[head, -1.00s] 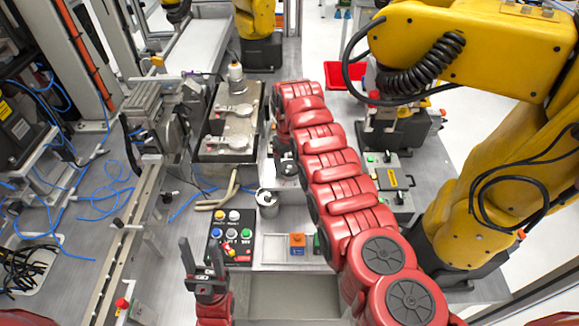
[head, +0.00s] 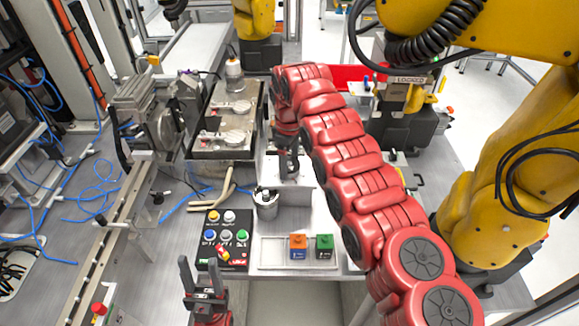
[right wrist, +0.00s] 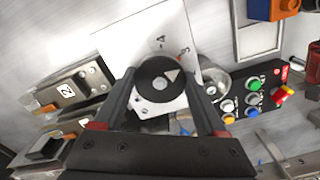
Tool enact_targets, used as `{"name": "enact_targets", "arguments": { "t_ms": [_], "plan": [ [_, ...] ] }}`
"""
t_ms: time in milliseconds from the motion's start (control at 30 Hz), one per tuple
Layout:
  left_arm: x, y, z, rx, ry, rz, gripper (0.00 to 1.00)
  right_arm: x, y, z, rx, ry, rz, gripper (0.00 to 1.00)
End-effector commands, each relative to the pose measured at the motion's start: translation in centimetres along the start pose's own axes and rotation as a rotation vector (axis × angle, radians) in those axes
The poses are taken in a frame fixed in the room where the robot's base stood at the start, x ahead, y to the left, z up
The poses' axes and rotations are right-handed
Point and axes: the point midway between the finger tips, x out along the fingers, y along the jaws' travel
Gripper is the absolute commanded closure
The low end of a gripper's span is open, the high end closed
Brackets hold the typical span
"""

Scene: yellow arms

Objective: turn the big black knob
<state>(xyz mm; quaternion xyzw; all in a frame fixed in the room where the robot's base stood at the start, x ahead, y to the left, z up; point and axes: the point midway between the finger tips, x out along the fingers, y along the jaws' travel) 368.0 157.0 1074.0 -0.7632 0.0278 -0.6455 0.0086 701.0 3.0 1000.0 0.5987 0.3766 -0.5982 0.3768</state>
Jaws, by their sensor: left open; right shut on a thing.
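The big black knob (right wrist: 160,80), round with a pale triangular mark, sits on a white plate (right wrist: 112,45) in the right wrist view. My right gripper (right wrist: 163,85) has one finger on each side of the knob and is shut on it. In the head view my right gripper (head: 288,165) reaches down to the white box (head: 293,200); the knob cannot be made out clearly there. My left gripper (head: 203,280) is open and empty, pointing up at the bottom of the head view, away from the knob.
A metal cup (head: 266,208) stands close left of the white box. A black button box (head: 207,250) and a white tray (head: 270,252) with orange-blue and green cubes lie in front. A metal fixture (head: 205,150) stands left, a large yellow arm (head: 510,190) right.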

Motion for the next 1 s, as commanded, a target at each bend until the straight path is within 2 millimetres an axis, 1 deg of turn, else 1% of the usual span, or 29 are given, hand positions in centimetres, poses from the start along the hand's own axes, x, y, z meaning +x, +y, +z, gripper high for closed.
{"name": "enact_targets", "arguments": {
  "t_ms": [267, 633, 667, 700, 800, 1000],
  "plan": [
    [-0.35, 0.02, 0.06, 0.000, 0.000, 0.000, 0.50, -0.02, 0.01, 0.02, -0.052, 0.000, -0.001, 0.82],
    [-0.34, 0.02, 0.06, 0.000, 0.000, 0.000, 0.50, -0.03, 0.00, 0.00, -0.055, 0.001, -0.001, 0.82],
    [-0.34, 0.02, 0.05, 0.000, 0.000, 0.000, 0.50, -0.03, 0.00, 0.00, -0.055, 0.001, -0.001, 0.23],
    [-0.34, 0.02, 0.05, 0.000, 0.000, 0.000, 0.50, -0.03, 0.00, 0.00, -0.055, 0.001, -0.001, 0.15],
    [-0.34, 0.02, 0.06, 0.000, 0.000, 0.000, 0.50, -0.03, 0.00, 0.00, -0.055, 0.001, -0.001, 0.00],
    [-0.34, 0.02, 0.06, 0.000, 0.000, 0.000, 0.50, -0.03, 0.00, 0.01, -0.055, 0.000, -0.001, 0.00]
  ]
}}
